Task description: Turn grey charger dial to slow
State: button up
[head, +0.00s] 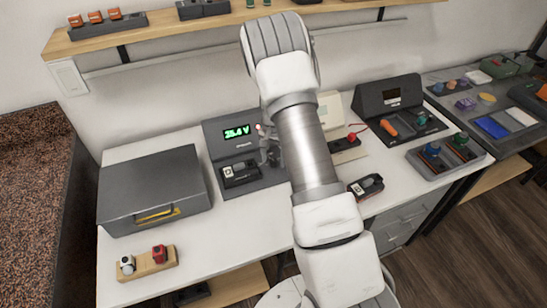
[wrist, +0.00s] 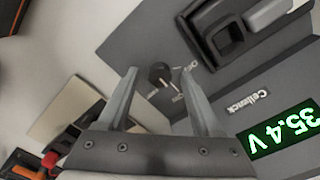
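The grey charger (head: 219,148) stands on the white bench with a green "35.4 V" display (head: 237,132). The display also shows upside down in the wrist view (wrist: 284,134). The charger's small round black dial (wrist: 161,74) has white lettering beside it; I cannot tell which setting it points to. My gripper (wrist: 158,80) is open, and its two fingers appear on either side of the dial. I cannot tell whether they touch it. In the head view my gripper (head: 269,147) is over the charger's right part, and my arm hides the dial.
A device with a black holder (head: 241,172) sits on the charger's front. A grey case (head: 153,190) stands left, and a wooden block with two small items (head: 147,264) in front. A cream box (head: 331,108) and dark station (head: 389,97) stand right. The front middle bench is clear.

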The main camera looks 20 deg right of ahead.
jog(key=shift+r, duration=0.1)
notch_tip(320, 180, up, 17)
jog(key=p, duration=0.1)
jog(key=shift+r, duration=0.15)
dwell(0.6)
jog(key=s+a+r+n+t+p, duration=0.1)
jog(key=s+a+r+n, duration=0.15)
jog(key=s+r, duration=0.45)
jog(key=s+a+r+n+t, duration=0.15)
jog(key=s+a+r, duration=0.3)
jog(key=r, duration=0.45)
jog(key=s+a+r+n+t, duration=0.1)
jog(key=s+a+n, duration=0.1)
jog(key=s, duration=0.7)
jog(key=s+a+r+n+t+p, duration=0.1)
jog(key=s+r+n+t, duration=0.1)
jog(key=s, duration=0.7)
jog(key=shift+a+r+n, duration=0.3)
jog(key=shift+a+n, duration=0.05)
jog(key=shift+n, duration=0.15)
jog(key=shift+s, duration=0.1)
